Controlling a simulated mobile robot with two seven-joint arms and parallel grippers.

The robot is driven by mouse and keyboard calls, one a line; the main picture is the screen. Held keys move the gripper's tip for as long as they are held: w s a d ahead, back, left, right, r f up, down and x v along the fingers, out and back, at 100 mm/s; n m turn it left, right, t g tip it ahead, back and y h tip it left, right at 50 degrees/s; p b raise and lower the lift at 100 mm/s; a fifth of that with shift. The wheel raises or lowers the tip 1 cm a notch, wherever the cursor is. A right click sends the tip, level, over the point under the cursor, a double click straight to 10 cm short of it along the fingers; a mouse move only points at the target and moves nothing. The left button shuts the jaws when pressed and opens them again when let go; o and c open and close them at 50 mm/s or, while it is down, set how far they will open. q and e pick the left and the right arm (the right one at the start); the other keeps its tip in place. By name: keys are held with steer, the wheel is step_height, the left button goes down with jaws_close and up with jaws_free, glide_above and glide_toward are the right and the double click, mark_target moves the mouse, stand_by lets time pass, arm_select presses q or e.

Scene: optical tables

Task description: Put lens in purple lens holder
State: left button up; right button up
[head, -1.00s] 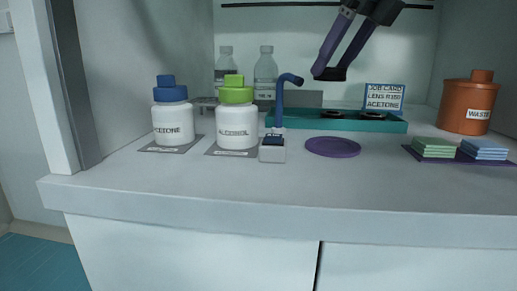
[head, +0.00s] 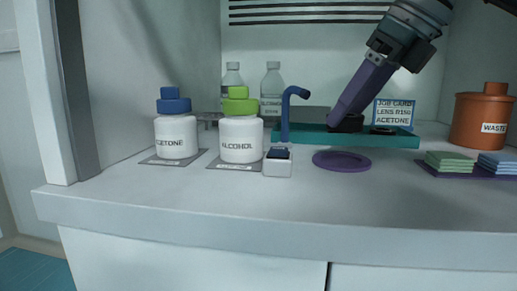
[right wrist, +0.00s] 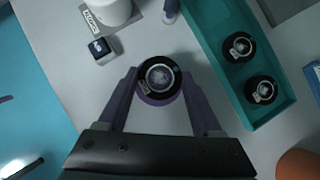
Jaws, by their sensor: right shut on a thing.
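My right gripper (head: 346,124) is shut on a black-rimmed round lens (right wrist: 161,77), with one finger on each side of it in the right wrist view. The purple lens holder (head: 342,161) is a flat round piece lying on the bench. In the head view the held lens is above the holder and apart from it. In the right wrist view the lens covers most of the holder, whose purple edge (right wrist: 158,101) shows below it. Two other lenses (right wrist: 238,46) (right wrist: 261,90) lie in the teal tray (head: 408,141). My left gripper is not in view.
The acetone bottle (head: 175,137) and alcohol bottle (head: 240,139) stand at left, with a small white box (head: 277,168) beside them. A blue hooked post (head: 286,115) stands by the tray. A waste pot (head: 481,115) and cloth stacks (head: 450,162) are at right. The bench front is clear.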

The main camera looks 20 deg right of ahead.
mark_target(356, 131)
step_height(356, 131, down, 5)
steer(key=shift+r+b, duration=0.1)
steer(key=shift+b, duration=0.6)
steer(key=o, duration=1.4)
